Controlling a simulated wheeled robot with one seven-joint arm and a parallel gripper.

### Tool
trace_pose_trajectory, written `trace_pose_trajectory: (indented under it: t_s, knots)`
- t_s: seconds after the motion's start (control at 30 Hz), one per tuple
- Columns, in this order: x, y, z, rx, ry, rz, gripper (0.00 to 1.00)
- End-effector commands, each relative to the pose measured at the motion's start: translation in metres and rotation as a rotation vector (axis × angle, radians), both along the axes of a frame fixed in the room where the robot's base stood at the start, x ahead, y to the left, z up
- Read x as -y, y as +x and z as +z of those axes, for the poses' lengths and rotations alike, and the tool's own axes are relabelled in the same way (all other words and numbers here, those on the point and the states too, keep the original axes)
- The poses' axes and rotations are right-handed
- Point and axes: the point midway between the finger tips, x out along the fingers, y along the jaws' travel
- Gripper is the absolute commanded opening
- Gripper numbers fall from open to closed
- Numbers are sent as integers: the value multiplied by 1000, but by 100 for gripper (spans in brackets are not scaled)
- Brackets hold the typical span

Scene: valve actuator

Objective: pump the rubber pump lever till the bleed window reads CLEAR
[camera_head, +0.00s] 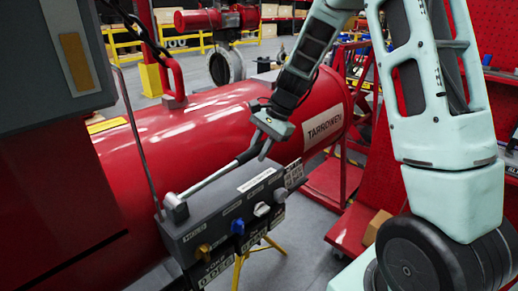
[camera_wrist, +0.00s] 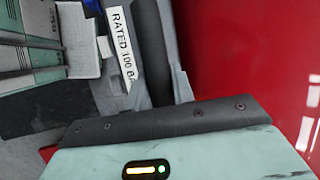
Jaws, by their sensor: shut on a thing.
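The pump lever (camera_head: 212,180) is a pale metal rod with a black rubber grip. It rises to the right from a pivot at the left end of the grey valve block (camera_head: 228,215). My gripper (camera_head: 264,140) is shut on the rubber grip near its far end. In the wrist view the black grip (camera_wrist: 151,45) runs between the two fingers of my gripper (camera_wrist: 160,92). The fingers hide part of it. I cannot make out a bleed window or its reading in either view.
The block's front carries an amber knob (camera_head: 203,250), a blue knob (camera_head: 238,226) and pale knobs (camera_head: 262,209). A large red cylinder (camera_head: 215,120) lies close behind the block. A grey cabinet (camera_head: 60,55) stands at left. A yellow stand (camera_head: 239,270) is below.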

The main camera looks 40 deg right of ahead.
Motion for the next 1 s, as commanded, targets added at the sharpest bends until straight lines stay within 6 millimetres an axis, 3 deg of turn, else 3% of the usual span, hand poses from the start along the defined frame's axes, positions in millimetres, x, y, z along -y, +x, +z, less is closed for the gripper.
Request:
trace_pose_trajectory:
  t_s: [0.03,0.07,0.1,0.13,0.4,0.57,1.0]
  knots:
    - [-1,0,1,-1,1,3,0]
    - [-1,0,1,-1,1,3,33]
    - [-1,0,1,0,0,2,44]
    - [-1,0,1,1,1,2,46]
    - [0,0,2,1,-1,0,46]
    - [5,-1,13,4,-1,-1,46]
    - [45,-16,100,7,-2,-2,46]
